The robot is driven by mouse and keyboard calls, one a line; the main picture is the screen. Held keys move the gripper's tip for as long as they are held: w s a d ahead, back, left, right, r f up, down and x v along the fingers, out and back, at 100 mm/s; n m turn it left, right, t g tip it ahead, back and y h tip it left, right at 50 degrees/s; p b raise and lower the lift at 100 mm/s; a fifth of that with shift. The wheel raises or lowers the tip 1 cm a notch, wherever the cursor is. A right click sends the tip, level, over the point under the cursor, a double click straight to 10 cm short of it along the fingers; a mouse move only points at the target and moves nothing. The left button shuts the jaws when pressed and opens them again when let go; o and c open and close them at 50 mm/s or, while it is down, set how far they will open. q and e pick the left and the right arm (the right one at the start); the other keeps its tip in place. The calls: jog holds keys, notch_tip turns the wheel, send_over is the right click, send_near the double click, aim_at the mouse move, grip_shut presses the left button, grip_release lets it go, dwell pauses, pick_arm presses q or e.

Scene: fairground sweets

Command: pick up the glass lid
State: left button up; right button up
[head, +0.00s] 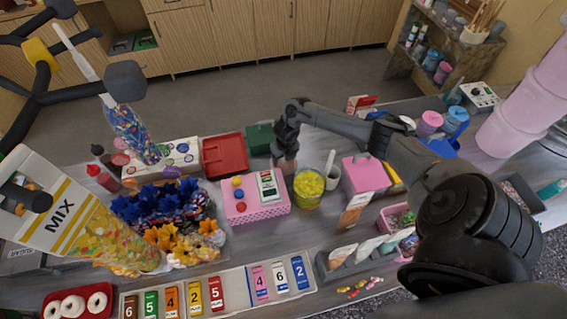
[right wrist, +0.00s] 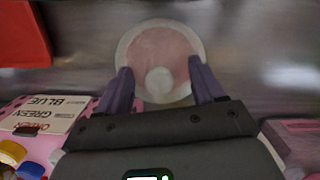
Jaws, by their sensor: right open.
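The glass lid (right wrist: 150,45) shows in the right wrist view as a round, see-through disc with a pale rim and a pale round knob (right wrist: 160,80). It looks pinkish inside. My right gripper (right wrist: 160,68) is open, with one finger on each side of the knob and nothing clamped. Whether the fingers touch the lid cannot be told. In the head view my right gripper (head: 286,158) points down behind the pink box and the yellow-filled jar, and the lid is mostly hidden there.
A pink box (head: 255,210) with coloured buttons stands just in front of my right gripper, beside a jar of yellow sweets (head: 309,188). A red tray (head: 224,156) and a green box (head: 260,138) stand to its left. A pink block (head: 365,176) stands at right.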

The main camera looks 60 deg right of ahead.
jog(key=shift+c, duration=0.3)
grip_shut()
